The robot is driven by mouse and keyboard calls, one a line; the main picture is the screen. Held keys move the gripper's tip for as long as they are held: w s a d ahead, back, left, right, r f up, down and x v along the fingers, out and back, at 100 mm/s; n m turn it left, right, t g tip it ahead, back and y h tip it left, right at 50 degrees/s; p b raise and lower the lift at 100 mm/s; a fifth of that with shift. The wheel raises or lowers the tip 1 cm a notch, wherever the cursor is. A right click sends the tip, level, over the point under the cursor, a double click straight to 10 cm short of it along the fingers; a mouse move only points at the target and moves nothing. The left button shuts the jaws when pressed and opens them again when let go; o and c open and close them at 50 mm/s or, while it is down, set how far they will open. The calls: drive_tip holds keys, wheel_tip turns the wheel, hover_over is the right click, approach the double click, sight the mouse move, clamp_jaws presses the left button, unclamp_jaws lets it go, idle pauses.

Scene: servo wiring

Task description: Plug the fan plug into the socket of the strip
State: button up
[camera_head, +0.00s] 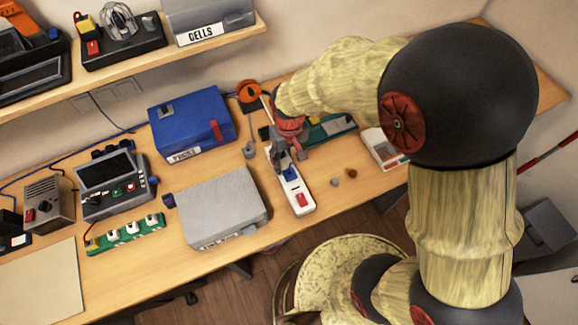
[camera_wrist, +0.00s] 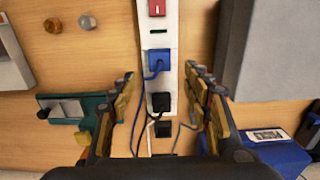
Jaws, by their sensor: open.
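The white power strip (camera_head: 296,188) runs under my gripper (camera_head: 289,156), its red switch at the front end. In the wrist view the strip (camera_wrist: 159,30) runs down the middle, with a blue plug (camera_wrist: 158,62) and a black plug (camera_wrist: 161,102) on it. Blue and dark cords trail from these plugs. I cannot tell which of these is the fan plug, nor how fully each is seated. My gripper (camera_wrist: 163,80) is open, its fingers on either side of the strip, with nothing visibly held.
A grey box (camera_head: 222,208) stands left of the strip and a blue case (camera_head: 190,120) behind it. A green board (camera_head: 332,127) lies to the right at the back. Two small knobs (camera_head: 351,173) lie right of the strip. The front right table is mostly clear.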

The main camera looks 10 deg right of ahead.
sight(289, 172)
drive_tip(key=shift+r, duration=2.25)
drive_tip(key=shift+s, duration=0.1)
drive_tip(key=s+d+r+m+t+b, duration=0.3)
drive_tip(key=s+d+r+t+b, duration=0.2)
drive_tip(key=s+d+r+b, duration=0.4)
drive_tip(key=s+d+r, duration=0.3)
drive_tip(key=r, duration=0.1)
drive_tip(key=shift+s+r+t, duration=0.2)
drive_tip(key=shift+r+t, duration=0.05)
drive_tip(key=shift+t, duration=0.05)
